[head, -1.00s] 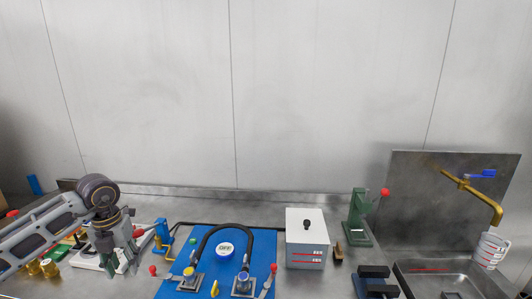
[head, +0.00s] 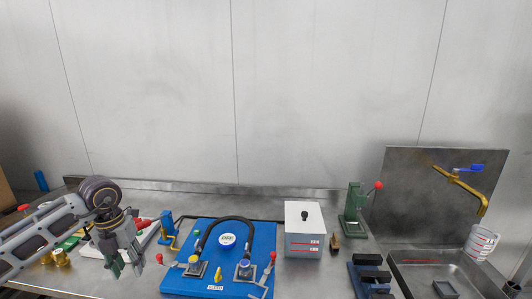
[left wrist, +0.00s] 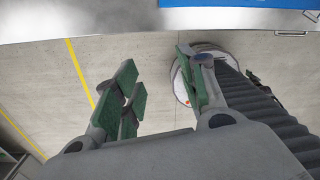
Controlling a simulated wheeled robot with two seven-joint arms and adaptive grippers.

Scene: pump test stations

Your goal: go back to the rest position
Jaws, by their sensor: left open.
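My left gripper (head: 126,264) hangs at the left of the bench in the head view, fingers pointing down. It is open and empty. In the left wrist view its green-padded fingers (left wrist: 160,95) stand apart with only floor between them. The gripper is in front of a white base with red-handled parts at the left of the bench. My right gripper is not clearly in view; only a small grey piece shows at the right edge of the head view.
A blue board (head: 262,236) with a black hose (head: 227,223) lies mid-bench. A grey box (head: 304,243), a green press (head: 353,215) and a sink (head: 408,268) with a brass tap (head: 482,205) stand to the right.

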